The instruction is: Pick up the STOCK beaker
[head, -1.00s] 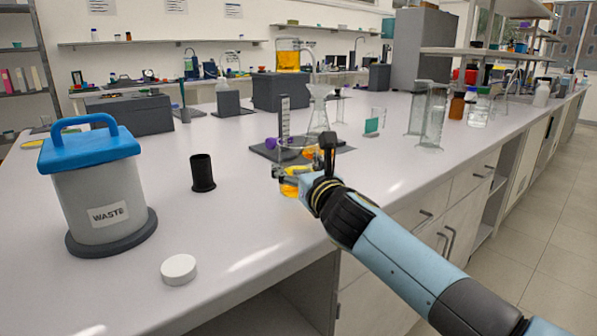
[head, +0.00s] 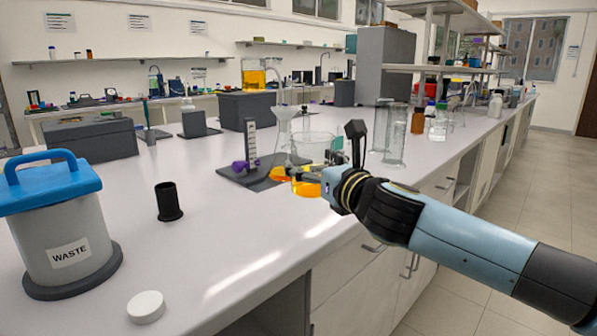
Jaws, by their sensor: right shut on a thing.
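A clear glass beaker (head: 316,147) with orange liquid in its bottom is in my right gripper (head: 318,177), near the front edge of the bench. The gripper is shut on it from the right side, and its fingers partly cover the glass. I cannot read a STOCK label on it. Behind and left of it, a clear conical flask (head: 283,133) with orange liquid stands at a dark mat (head: 240,176). My left gripper is not in view.
A grey WASTE bin (head: 62,225) with a blue lid, a black cup (head: 168,201) and a white cap (head: 146,307) stand on the left. Tall glass cylinders (head: 394,135) stand behind my right arm.

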